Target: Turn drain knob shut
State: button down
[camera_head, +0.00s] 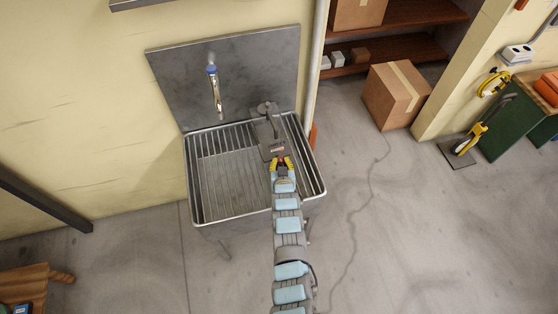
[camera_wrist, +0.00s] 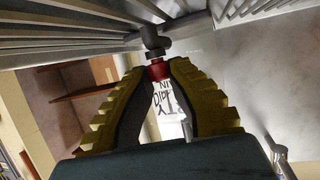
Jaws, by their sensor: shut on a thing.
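The drain knob appears as a small red piece (camera_wrist: 157,71) on the end of a dark grey fitting (camera_wrist: 153,40) in the wrist view. My gripper (camera_wrist: 156,72) has its two yellow ridged fingers closed on either side of it. In the head view my gripper (camera_head: 282,161) is over the right part of the metal sink (camera_head: 230,222), at the near end of a grey plate-like unit (camera_head: 266,131). A small reddish piece (camera_head: 277,149) shows just ahead of the fingertips. The knob's turn angle cannot be told.
A faucet (camera_head: 214,90) with a blue collar hangs from the steel backsplash (camera_head: 170,75). Ribbed metal walls (camera_wrist: 60,45) rise close to the fingers in the wrist view. A cardboard box (camera_head: 396,95) stands on the floor at right. The floor right of the sink is open.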

jog(key=shift+s+d+h+p, duration=0.1)
jog(key=shift+d+h+p, duration=0.25)
jog(key=shift+p, duration=0.5)
jog(key=shift+a+r+m+p, duration=0.15)
jog(key=shift+m+p, duration=0.15)
jog(key=shift+p, duration=0.2)
jog(key=c, duration=1.3)
grip_release()
jog(key=shift+f+b, duration=0.25)
jog(key=shift+b, duration=0.2)
jog(key=o, duration=0.5)
